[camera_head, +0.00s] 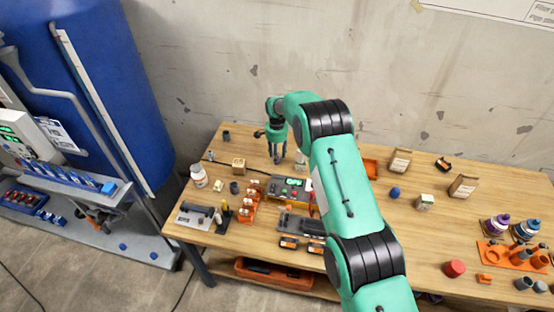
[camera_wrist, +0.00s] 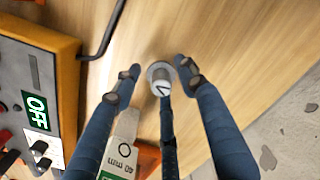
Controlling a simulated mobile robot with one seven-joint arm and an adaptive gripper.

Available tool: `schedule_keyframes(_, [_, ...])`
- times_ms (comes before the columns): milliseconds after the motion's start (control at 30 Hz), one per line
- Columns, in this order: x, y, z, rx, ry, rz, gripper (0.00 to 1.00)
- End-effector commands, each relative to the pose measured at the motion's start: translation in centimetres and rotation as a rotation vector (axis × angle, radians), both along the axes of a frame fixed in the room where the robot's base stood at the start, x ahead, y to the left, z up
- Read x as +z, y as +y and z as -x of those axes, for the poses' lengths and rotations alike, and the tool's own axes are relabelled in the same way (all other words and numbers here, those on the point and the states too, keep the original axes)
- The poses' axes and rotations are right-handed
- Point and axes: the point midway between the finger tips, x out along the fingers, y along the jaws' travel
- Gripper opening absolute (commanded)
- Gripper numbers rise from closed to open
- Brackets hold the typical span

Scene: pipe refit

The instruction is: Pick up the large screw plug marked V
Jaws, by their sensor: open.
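The large screw plug (camera_wrist: 160,74) is a small grey, rounded piece with a dark V on its top, seen in the wrist view on the wooden table. My gripper (camera_wrist: 157,71) is open, with its blue fingers spread around the plug. A gap shows between the plug and the left and right fingertips; the third finger reaches up close below it, and I cannot tell if it touches. In the head view my gripper (camera_head: 277,158) points down over the back left of the table. I cannot make out the plug for certain there.
Beside the plug lies a pale piece marked 40 mm (camera_wrist: 122,148), partly behind a finger. An orange-edged control box (camera_wrist: 40,90) with an OFF label stands at left, and a dark bent rod (camera_wrist: 105,35) is near. Bare wood lies right of the plug; the table's back edge is close.

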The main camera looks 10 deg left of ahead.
Motion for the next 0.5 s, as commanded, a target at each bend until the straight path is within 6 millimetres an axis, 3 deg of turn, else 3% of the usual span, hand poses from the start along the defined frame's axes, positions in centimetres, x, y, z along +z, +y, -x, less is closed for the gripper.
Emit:
schedule_keyframes(300, [0.01, 0.0, 0.0, 0.0, 0.0, 0.0, 0.4])
schedule_keyframes(500, [0.0, 0.0, 0.01, 0.0, 0.0, 0.0, 0.0])
